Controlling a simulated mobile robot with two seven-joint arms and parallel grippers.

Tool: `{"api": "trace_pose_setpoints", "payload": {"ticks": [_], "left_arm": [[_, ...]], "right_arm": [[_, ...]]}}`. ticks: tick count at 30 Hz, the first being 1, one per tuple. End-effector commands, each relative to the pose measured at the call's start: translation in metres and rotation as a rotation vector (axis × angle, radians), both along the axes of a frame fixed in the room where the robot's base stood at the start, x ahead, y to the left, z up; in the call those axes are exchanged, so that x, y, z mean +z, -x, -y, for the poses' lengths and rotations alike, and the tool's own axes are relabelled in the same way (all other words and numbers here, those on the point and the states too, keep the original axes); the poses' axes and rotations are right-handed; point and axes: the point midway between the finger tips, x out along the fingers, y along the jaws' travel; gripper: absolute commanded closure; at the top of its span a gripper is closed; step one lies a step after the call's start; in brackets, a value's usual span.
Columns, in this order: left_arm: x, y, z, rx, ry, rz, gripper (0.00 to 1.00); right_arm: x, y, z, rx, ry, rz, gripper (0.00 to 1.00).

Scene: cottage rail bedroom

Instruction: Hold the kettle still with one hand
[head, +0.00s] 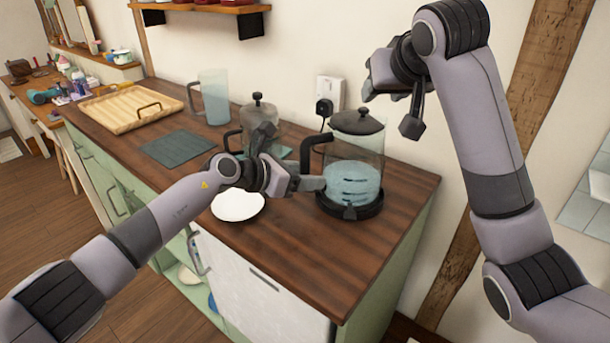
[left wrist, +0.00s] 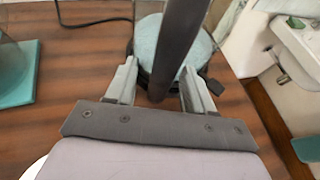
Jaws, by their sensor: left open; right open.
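The glass kettle (head: 352,180), with a black lid, black base and bluish water inside, stands upright near the counter's right end. Its black handle (head: 314,142) is on its left side. My left gripper (head: 308,183) is open beside the kettle at handle height. In the left wrist view the dark handle (left wrist: 182,35) runs between the two open fingers of the left gripper (left wrist: 158,72), with the bluish kettle body (left wrist: 148,42) beyond; I cannot tell whether a finger touches it. My right gripper (head: 390,108) is open and empty, raised above and right of the kettle.
The wooden counter (head: 300,250) has free room in front of the kettle. A white plate (head: 238,206), a glass press (head: 259,118), a glass jug (head: 213,97), a dark board (head: 177,148) and a wooden tray (head: 120,110) stand left. A wall socket (head: 330,92) is behind.

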Motion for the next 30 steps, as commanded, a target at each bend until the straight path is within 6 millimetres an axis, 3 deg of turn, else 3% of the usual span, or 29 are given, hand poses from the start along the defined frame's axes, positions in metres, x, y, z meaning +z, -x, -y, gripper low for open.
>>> {"api": "trace_pose_setpoints", "payload": {"ticks": [5, 9, 10, 30], "left_arm": [[0.0002, 0.0, 0.0, 0.0, 0.0, 0.0, 0.51], [0.0001, 0.0, -0.0002, 0.0, 0.0, 0.0, 0.96], [0.0001, 0.0, -0.0002, 0.0, 0.0, 0.0, 1.0], [-0.0004, 0.0001, -0.0005, 0.0, 0.0, -0.001, 1.0]], "right_arm": [[0.0, 0.0, -0.0001, 0.0, 0.0, 0.0, 0.57], [0.0, 0.0, -0.0001, 0.0, 0.0, 0.0, 0.57], [0.0, 0.0, -0.0001, 0.0, 0.0, 0.0, 0.57], [0.0, 0.0, 0.0, 0.0, 0.0, 0.0, 0.57]]}}
